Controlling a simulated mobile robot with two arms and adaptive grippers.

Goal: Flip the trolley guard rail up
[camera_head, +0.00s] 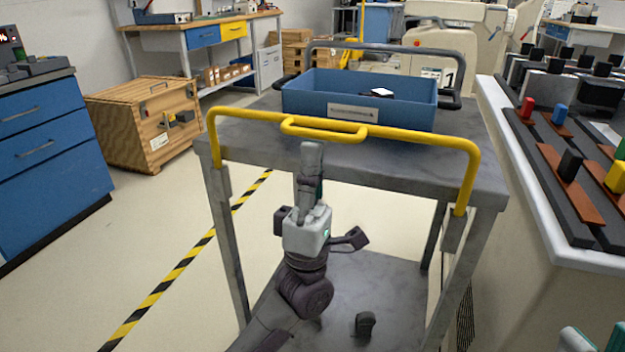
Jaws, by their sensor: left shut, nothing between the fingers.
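The trolley (370,275) stands in front of me with a grey top and a lower shelf. Its yellow guard rail (400,132) runs across the near side, its ends in brackets on the two near legs. A small yellow loop handle (325,128) is fixed at the middle of the rail. My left gripper (312,150) is shut and empty, pointing up, with its tips just below the loop; I cannot tell whether they touch it. Of my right gripper (592,342) only two tips show at the bottom right corner, apart from each other and away from the rail.
A blue bin (305,98) with a dark item in it sits on the trolley top. A dark rail (385,48) stands at the far side. A white-edged counter (520,190) with coloured blocks is close on the right. A wooden crate (120,130) and blue drawers (50,150) stand left.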

